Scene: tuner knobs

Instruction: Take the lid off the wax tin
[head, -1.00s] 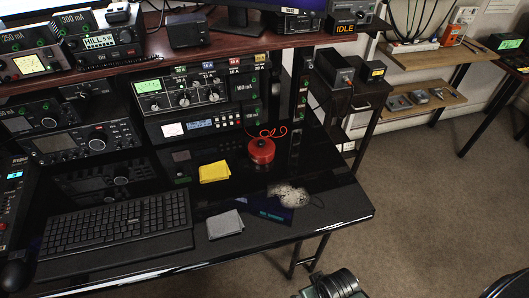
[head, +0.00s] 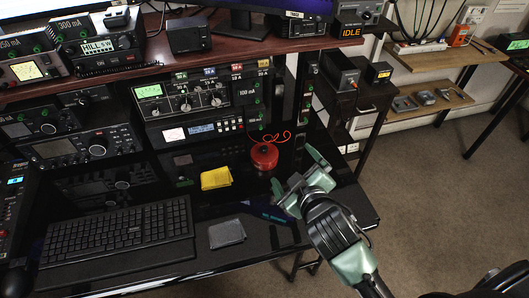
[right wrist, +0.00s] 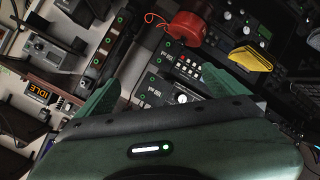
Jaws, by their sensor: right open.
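A round red tin (head: 264,155), which I take to be the wax tin, stands on the black desk below the radio rack. A small dark knob shows on its top. It also shows at the top of the right wrist view (right wrist: 187,28). My right gripper (head: 298,176) is open and empty, with green fingers. It is to the right of the tin and nearer the desk's front edge, apart from it. In the right wrist view both fingers (right wrist: 155,92) are spread with nothing between them. My left gripper is in neither view.
A thin red cord (head: 277,137) curls behind the tin. A yellow cloth (head: 216,178) lies to its left, a grey cloth (head: 227,233) nearer the front. A keyboard (head: 118,232) fills the desk's left. The radio rack (head: 196,125) and shelf (head: 150,60) bound the back.

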